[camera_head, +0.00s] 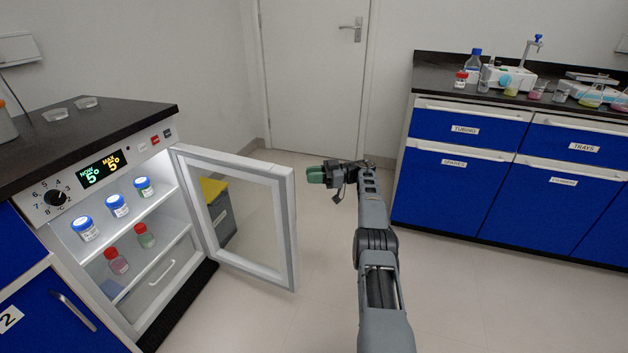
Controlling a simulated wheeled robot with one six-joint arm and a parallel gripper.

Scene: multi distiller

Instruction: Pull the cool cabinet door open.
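The cool cabinet (155,253) stands at the left under a dark worktop, with its inside lit. Its door (284,215), a white frame around a clear pane, stands wide open, swung out to the right. My gripper (316,174) is to the right of the door's free edge in the picture, with a visible gap between them. Its green fingertips point left. They look close together, but the gap between them cannot be made out. I see nothing held in it.
Inside the cabinet, blue-lidded jars (117,205) stand on the upper shelf and red-capped bottles (116,260) lower down. A grey bin with a yellow lid (213,189) is behind the door. Blue drawers (455,180) line the right. Floor between is clear.

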